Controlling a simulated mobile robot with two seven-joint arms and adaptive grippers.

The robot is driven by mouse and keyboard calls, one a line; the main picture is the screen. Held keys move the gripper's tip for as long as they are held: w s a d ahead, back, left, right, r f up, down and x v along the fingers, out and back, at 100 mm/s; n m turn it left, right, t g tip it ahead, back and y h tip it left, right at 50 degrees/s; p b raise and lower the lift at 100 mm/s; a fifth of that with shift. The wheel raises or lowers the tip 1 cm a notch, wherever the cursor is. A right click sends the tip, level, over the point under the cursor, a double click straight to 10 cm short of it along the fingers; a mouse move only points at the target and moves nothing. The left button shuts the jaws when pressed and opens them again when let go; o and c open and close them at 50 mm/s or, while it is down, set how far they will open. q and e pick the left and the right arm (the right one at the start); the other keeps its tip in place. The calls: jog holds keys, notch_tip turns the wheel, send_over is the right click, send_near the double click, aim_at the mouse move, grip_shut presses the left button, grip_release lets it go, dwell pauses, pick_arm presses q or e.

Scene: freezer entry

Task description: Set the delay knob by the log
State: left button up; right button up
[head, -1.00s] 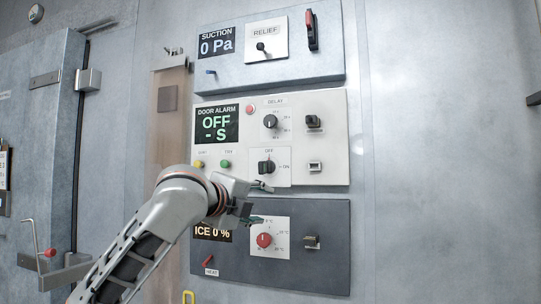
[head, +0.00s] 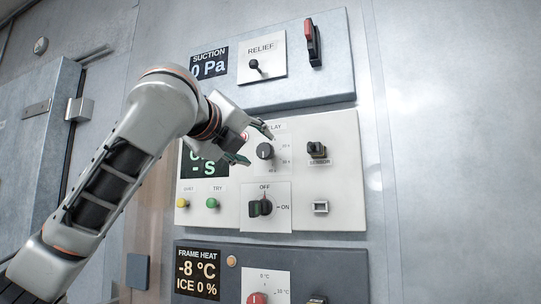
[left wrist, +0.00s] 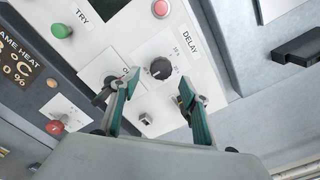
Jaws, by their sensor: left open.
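The delay knob (head: 265,151) is a round black knob with a pale pointer line, on a white plate of the door alarm panel (head: 343,190). My left gripper (head: 254,145) is open and empty, just left of the knob in the head view. In the left wrist view the knob (left wrist: 161,68) shows beyond and between the open fingers (left wrist: 158,82), apparently not touched. The DELAY label is partly covered by my gripper in the head view. The alarm display (head: 203,166) is partly hidden and shows "- S". No log is visible.
Above is the suction panel (head: 335,80) with a relief toggle (head: 254,65) and a red-handled lever (head: 311,42). Below the delay knob is an OFF/ON switch (head: 260,208); a sensor switch (head: 317,149) is to its right. The frame heat panel (head: 345,262) is lower. The wall at right is clear.

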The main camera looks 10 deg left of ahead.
aim_at(263, 151)
pick_arm(q)
jog(key=shift+w+d+r, duration=0.1)
jog(key=shift+w, duration=0.35)
jog(key=w+p, duration=0.1)
jog(key=w, duration=0.1)
jog(key=w+d+p, duration=0.1)
jog(key=w, duration=0.1)
jog(key=shift+w, duration=0.75)
pick_arm(e)
jog(key=shift+s+d+f+g+h, duration=0.2)
jog(key=shift+s+d+f, duration=0.1)
jog(key=shift+s+d, duration=0.3)
jog(key=shift+s+d+f+g+h, duration=0.1)
jog(key=shift+s+d+f+g, duration=0.15)
jog(key=shift+s+d, duration=0.3)
jog(key=shift+a, duration=0.15)
pick_arm(q)
jog(key=c, duration=1.1)
pick_arm(e)
jog(key=shift+a, duration=0.25)
